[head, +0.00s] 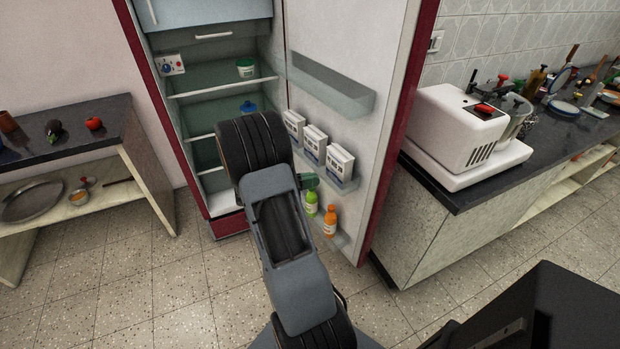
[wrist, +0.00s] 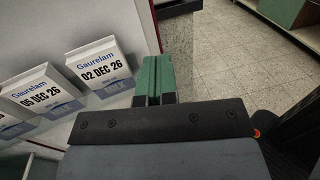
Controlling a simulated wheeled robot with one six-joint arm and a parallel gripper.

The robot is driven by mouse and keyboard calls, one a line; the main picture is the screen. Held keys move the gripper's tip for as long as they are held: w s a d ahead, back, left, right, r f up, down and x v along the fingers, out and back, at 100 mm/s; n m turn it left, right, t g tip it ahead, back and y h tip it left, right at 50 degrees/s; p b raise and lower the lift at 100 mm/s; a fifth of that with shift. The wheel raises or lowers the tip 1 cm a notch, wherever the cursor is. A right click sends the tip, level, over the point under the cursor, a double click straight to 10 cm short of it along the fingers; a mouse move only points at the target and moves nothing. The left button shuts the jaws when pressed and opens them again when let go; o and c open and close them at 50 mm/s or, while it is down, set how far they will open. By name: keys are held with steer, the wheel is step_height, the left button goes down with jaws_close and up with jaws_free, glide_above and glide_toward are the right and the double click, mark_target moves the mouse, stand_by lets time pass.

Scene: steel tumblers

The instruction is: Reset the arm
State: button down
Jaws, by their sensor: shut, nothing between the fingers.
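My gripper (wrist: 154,76) shows in the wrist view with its two green fingers pressed together and nothing between them. In the head view its green fingertips (head: 308,181) show just right of my arm, below the white milk cartons (head: 315,143) of the open fridge door. My arm reaches forward in front of the open fridge. In the wrist view a carton marked 02 DEC 26 (wrist: 101,68) stands close to the left of the fingers, apart from them. Another carton marked 05 DEC 26 (wrist: 42,94) stands further left. My arm hides part of the fridge's lower inside.
The fridge door (head: 390,130) stands open at the right, with a green bottle (head: 311,203) and an orange bottle (head: 330,221) on its lower shelf. A dark counter (head: 460,190) lies right of it, a low table (head: 120,115) to the left. Floor (head: 130,270) is clear at lower left.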

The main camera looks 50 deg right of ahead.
stand_by(0.3)
steer(key=s+a+f+m+t+y, duration=0.1)
steer(key=s+a+f+m+y, duration=0.2)
steer(key=a+f+m+y, duration=0.15)
steer(key=w+a+r+m+t+y+p, duration=0.1)
steer(key=a+m+t+y+p, duration=0.1)
steer(key=a+m+t+y, duration=0.45)
steer(key=w+a+r+t+y+p, duration=0.1)
steer(key=a+r+t+p, duration=0.1)
steer(key=a+r, duration=0.6)
steer(key=w+a+r+n+t+y+p, duration=0.1)
steer(key=a+r+t, duration=0.4)
steer(key=a, duration=0.8)
step_height(320, 180, up, 3)
steer(key=shift+w+r+y+p, duration=0.25)
steer(key=shift+y+p, duration=0.35)
steer(key=shift+p, duration=0.3)
steer(key=shift+s+t, duration=0.1)
steer(key=shift+t, duration=0.15)
